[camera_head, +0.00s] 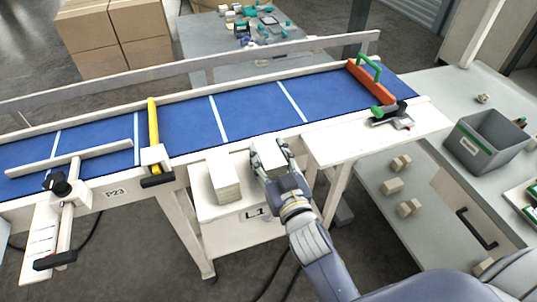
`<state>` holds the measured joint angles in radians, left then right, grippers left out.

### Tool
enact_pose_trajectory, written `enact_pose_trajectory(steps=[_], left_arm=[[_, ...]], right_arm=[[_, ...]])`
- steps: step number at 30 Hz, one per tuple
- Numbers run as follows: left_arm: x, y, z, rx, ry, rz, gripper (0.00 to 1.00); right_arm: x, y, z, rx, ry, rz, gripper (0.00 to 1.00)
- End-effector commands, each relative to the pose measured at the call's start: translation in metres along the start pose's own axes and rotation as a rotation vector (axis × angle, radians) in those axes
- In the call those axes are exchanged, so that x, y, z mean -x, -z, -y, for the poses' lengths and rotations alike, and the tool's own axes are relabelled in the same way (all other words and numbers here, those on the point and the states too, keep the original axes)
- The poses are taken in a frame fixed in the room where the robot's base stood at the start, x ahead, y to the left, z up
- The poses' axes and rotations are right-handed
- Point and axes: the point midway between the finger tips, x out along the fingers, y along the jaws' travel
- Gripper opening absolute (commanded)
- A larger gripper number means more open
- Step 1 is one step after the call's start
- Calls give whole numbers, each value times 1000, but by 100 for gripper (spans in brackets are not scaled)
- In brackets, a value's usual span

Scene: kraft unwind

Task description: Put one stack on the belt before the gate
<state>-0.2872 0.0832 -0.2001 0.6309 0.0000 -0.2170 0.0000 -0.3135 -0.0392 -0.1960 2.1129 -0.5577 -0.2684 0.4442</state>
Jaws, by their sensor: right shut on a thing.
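A pale stack (224,178) stands upright on the white side shelf (208,208) marked L1, in front of the belt. My right gripper (271,158) is shut on a second pale stack (268,151), just right of the first, near the belt's front edge. The fingers hide part of it, and I cannot tell whether it still touches the shelf. The blue belt (255,108) has white cross lines. An orange bar with a green handle (370,82) crosses its right end, and a yellow bar (153,122) crosses it further left. My left gripper is out of view.
The belt between the yellow and orange bars is clear. A rail (215,62) runs behind it. A white guide arm (80,157) lies over its left part. A grey bin (486,143) and several small blocks (392,186) are at right. Cartons (115,35) stand behind.

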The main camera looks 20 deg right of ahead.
Motion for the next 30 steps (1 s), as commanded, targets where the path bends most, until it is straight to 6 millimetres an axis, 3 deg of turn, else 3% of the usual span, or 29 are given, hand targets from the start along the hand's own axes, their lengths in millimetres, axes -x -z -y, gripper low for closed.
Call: enact_pose_trajectory(steps=[4,5,7,12,20,30], left_arm=[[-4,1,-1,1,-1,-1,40],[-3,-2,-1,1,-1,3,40],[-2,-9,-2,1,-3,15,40],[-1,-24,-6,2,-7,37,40],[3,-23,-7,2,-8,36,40],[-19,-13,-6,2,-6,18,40]], right_arm=[[0,-5,0,-1,0,-1,19],[0,-4,0,0,0,0,51],[0,-4,0,0,0,0,66],[0,-3,0,0,0,0,66],[0,3,0,1,1,-2,66],[57,-4,0,-2,0,3,66]])
